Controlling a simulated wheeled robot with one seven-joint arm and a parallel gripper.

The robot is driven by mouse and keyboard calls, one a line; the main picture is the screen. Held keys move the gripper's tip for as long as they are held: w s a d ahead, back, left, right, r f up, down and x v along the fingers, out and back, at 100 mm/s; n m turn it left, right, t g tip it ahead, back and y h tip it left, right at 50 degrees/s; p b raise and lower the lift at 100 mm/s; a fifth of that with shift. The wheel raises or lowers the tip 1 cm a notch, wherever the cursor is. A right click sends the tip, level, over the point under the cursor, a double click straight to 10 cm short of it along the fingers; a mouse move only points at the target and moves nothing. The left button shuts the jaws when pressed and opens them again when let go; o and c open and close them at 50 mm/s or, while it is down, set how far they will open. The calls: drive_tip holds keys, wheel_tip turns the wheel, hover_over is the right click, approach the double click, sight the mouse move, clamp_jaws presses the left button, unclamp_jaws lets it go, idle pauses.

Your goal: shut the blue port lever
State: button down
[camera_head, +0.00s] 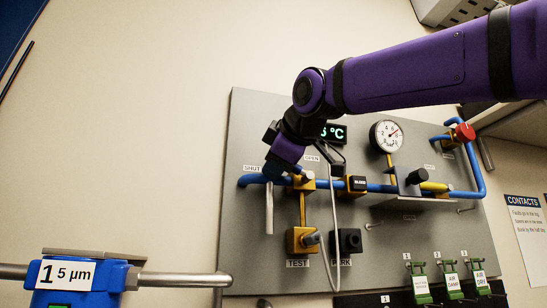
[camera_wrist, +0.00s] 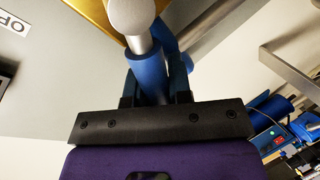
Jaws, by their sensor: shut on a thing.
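The blue port lever shows in the wrist view as a blue sleeve (camera_wrist: 148,72) on a metal stem with a round silver end. My gripper (camera_wrist: 155,88) has its two fingers closed on either side of this sleeve. In the head view my gripper (camera_head: 284,172) is at the panel's upper left, in front of the blue pipe (camera_head: 253,180) and beside a yellow valve block (camera_head: 303,184). The SHUT label (camera_head: 252,168) is to its left and the OPEN label (camera_head: 312,158) to its right. My gripper hides most of the lever there, so its exact angle cannot be told.
The grey panel (camera_head: 240,130) also carries a pressure gauge (camera_head: 386,136), a red knob (camera_head: 465,132), TEST and PARK sockets and a hanging grey cable (camera_head: 334,225). A metal rod (camera_head: 269,208) hangs just below my gripper. A blue 5 µm unit (camera_head: 75,280) stands at lower left.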

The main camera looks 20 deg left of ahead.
drive_tip(key=shift+s+a+f+n+t+h, duration=0.15)
drive_tip(key=shift+f+n+t+h, duration=0.35)
drive_tip(key=shift+f+n+h, duration=0.95)
drive_tip(key=shift+f+n+y, duration=0.25)
drive_tip(key=shift+n, duration=0.1)
drive_tip(key=c, duration=1)
unclamp_jaws()
drive_tip(key=shift+c, duration=0.2)
drive_tip(key=v, duration=1)
drive_tip(key=shift+s, duration=0.3)
drive_tip(key=shift+r, duration=0.15)
